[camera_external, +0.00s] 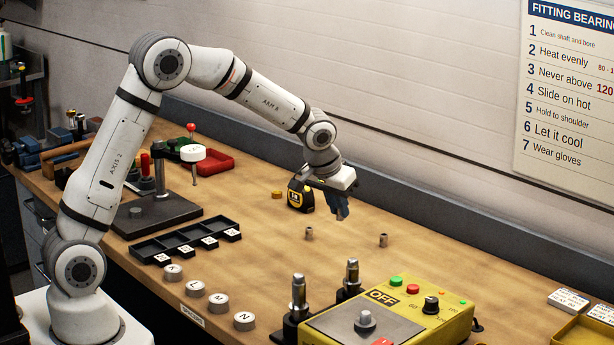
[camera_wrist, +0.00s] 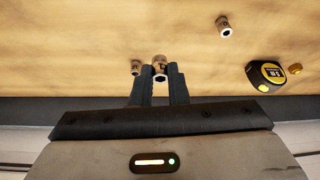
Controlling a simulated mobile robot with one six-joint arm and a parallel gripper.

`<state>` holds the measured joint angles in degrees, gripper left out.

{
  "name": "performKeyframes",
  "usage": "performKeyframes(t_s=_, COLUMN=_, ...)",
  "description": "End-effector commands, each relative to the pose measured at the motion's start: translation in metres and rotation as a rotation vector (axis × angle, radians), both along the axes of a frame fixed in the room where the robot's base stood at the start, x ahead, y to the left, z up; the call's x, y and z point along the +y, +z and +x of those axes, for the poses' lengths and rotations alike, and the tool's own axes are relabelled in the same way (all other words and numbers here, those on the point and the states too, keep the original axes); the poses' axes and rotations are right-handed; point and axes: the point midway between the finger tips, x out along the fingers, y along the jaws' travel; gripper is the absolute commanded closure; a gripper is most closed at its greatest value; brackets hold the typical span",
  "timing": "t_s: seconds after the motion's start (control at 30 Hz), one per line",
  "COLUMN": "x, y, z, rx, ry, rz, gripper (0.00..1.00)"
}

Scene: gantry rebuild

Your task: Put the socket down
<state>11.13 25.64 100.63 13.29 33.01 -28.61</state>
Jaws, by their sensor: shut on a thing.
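My gripper (camera_external: 341,214) points down over the bench, behind two small metal sockets. In the wrist view its dark fingers (camera_wrist: 160,76) are shut on a small metal socket (camera_wrist: 160,63), with the open end showing between the tips. In the external view the fingers hide most or all of this held socket. One loose socket (camera_external: 383,240) stands to the right of the gripper; another (camera_external: 309,233) stands to its left and nearer. The wrist view also shows these loose sockets, one beside the left finger (camera_wrist: 136,67) and one at upper right (camera_wrist: 223,26).
A yellow-black tape measure (camera_external: 295,196) and a small brass piece (camera_external: 277,195) are left of the gripper. A black divided tray (camera_external: 185,242) and several lettered round pieces (camera_external: 218,303) lie at left. A yellow control box (camera_external: 440,322) stands in front. Bare bench surrounds the loose sockets.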

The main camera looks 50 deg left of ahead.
Motion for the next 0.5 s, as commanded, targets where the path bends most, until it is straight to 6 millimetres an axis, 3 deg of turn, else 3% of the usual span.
performKeyframes(t_s=0.13, x=0.0, y=-0.028, z=-0.001, rx=0.005, ry=0.0, rz=0.0, gripper=1.0)
performKeyframes(t_s=0.5, x=0.0, y=-0.067, z=0.0, rx=0.005, ry=0.002, rz=0.001, gripper=1.0)
